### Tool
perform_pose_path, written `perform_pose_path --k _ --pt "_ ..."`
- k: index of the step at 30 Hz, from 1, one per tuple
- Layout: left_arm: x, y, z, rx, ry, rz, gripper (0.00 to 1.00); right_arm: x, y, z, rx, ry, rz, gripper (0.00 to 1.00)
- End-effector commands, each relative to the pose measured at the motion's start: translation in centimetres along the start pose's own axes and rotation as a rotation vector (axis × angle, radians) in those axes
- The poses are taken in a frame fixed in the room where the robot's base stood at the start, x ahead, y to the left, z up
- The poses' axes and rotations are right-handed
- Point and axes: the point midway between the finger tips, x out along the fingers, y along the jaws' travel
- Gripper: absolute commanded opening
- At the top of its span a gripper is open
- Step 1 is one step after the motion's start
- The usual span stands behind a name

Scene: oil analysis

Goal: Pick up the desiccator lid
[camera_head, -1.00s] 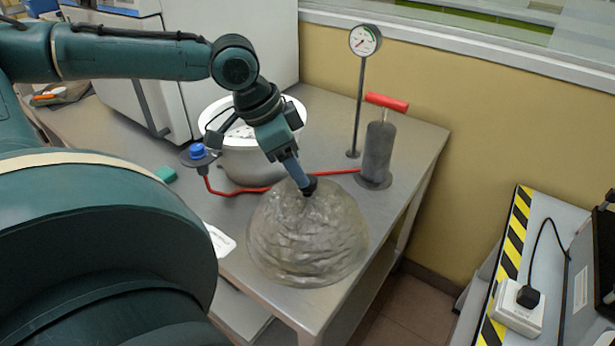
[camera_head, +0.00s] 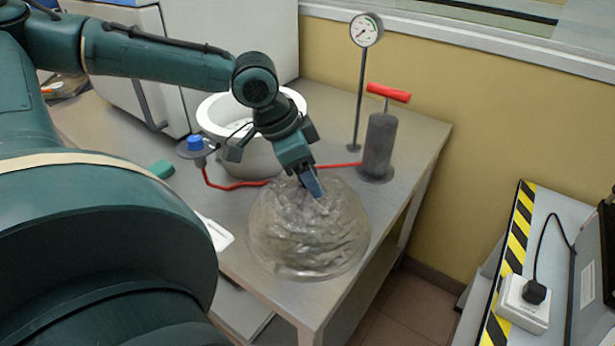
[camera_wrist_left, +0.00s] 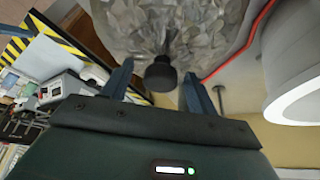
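The desiccator lid (camera_head: 305,240) is a clear, wrinkled-looking dome at the front of the metal table. My left gripper (camera_head: 315,188) is at its top, with the fingers pointing down at a slant. In the left wrist view, the lid (camera_wrist_left: 180,30) fills the top middle, and its black knob (camera_wrist_left: 160,74) appears between the two spread fingers of the gripper (camera_wrist_left: 158,82), with a gap on each side. The gripper is open. In the head view, the fingers hide the knob. My right gripper is not in view.
A white-rimmed pot (camera_head: 213,125) stands behind the lid. A red hose (camera_head: 235,186) runs from a blue-knobbed fitting (camera_head: 195,143) towards a grey pump (camera_head: 379,148) with a red handle. A gauge on a stand (camera_head: 365,30) is behind the pump. The table's right edge is close to the lid.

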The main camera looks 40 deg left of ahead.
Motion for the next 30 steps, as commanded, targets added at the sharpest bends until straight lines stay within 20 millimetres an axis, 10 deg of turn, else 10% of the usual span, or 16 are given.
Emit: perform_pose_path --k 21,30 --pt "0.0 0.0 0.02 0.0 0.0 0.0 0.0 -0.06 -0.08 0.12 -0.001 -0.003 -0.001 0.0" --pt "0.0 0.0 0.02 0.0 0.0 0.0 0.0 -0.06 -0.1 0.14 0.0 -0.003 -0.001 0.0"
